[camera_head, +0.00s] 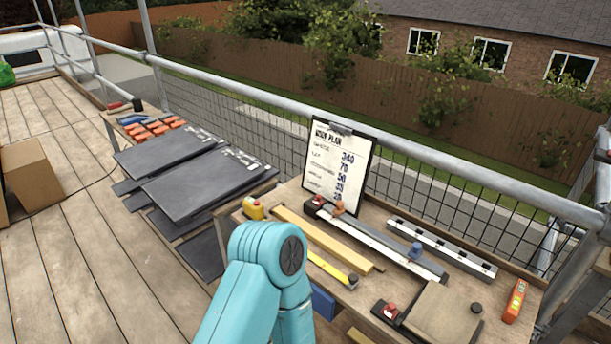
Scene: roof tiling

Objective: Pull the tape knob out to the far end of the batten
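The batten (322,238) is a pale wooden strip lying slantwise on the workbench, with its right end near the middle of the bench. A yellow tape strip (328,267) lies along its near side, with a small dark knob (353,281) at its right end, close to the batten's right end. A yellow tape case (254,208) sits by the batten's left end. My teal arm rises from the bottom and hides the stretch between case and strip. Neither gripper shows; nothing visible touches the knob.
Behind the batten lie a metal rail with a blue slider (415,251) and a slotted bar (440,247). A clipboard (339,166) leans on the railing. A square board (443,313) and an orange level (515,301) lie right. Dark slates (205,188) are stacked left.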

